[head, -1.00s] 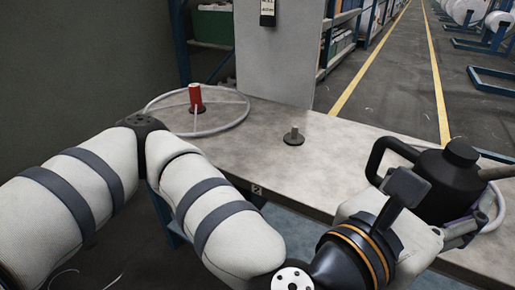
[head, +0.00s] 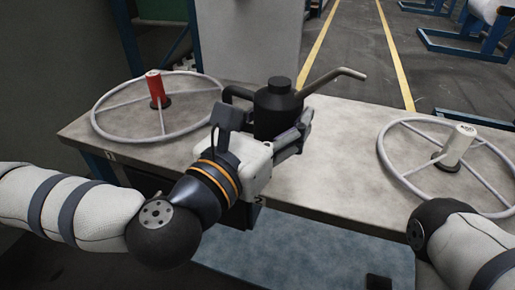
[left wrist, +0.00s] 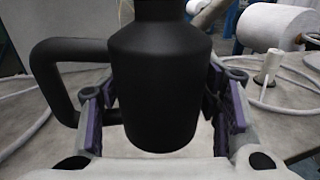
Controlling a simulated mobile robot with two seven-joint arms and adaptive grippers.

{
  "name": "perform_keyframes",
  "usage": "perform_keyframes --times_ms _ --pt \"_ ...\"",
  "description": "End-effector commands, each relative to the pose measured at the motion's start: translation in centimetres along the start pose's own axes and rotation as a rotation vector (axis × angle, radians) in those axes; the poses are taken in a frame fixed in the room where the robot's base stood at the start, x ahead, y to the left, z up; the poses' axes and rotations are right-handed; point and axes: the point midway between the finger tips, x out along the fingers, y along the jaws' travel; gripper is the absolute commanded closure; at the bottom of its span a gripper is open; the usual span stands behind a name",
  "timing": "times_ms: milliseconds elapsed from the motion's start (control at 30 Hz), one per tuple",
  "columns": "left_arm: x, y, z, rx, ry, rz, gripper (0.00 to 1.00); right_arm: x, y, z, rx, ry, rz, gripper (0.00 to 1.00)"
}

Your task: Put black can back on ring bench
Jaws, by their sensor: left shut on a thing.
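The black can (head: 277,108) has a side handle and a long thin spout that points right in the head view. My left gripper (head: 290,138) is shut on its body. In the left wrist view the can (left wrist: 158,85) stands upright between the two purple-padded fingers (left wrist: 160,110). The can is over the middle of the grey bench (head: 340,125), between two rings. I cannot tell whether its base touches the top. My right forearm shows at the lower right of the head view, but its gripper is out of view.
A ring with a red spool (head: 155,88) lies at the bench's left. Another ring with a white spool (head: 458,143) lies at its right, close to my right arm. Bare bench top shows between the can and the right ring. A grey panel (head: 255,40) stands behind.

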Motion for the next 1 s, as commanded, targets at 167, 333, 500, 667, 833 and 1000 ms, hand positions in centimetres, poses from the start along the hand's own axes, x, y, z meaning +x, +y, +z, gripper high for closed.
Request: perform_keyframes --times_ms 167,333,500,667,833,1000 --pt "1.8 2.7 -4.2 -0.001 0.003 0.002 1.0 1.0 0.0 -0.1 0.0 -0.014 0.0 0.6" --pt "2.6 4.1 -5.9 -0.001 0.001 0.002 1.0 1.4 0.0 -0.1 0.0 -0.019 0.0 0.6" --pt "2.7 4.1 -8.9 -0.001 0.002 -0.002 1.0 1.9 0.0 -0.2 0.0 -0.025 0.001 0.6" --pt "2.7 4.1 -8.9 0.001 -0.002 -0.003 1.0 1.8 0.0 -0.2 0.0 -0.025 0.001 0.6" --pt "2.7 4.1 -9.2 0.0 -0.001 -0.002 1.0 2.1 0.0 -0.2 0.0 -0.028 0.001 0.6" --pt "2.7 4.1 -9.3 0.0 0.0 -0.002 0.23 2.2 0.0 -0.2 0.0 -0.029 0.001 0.6"
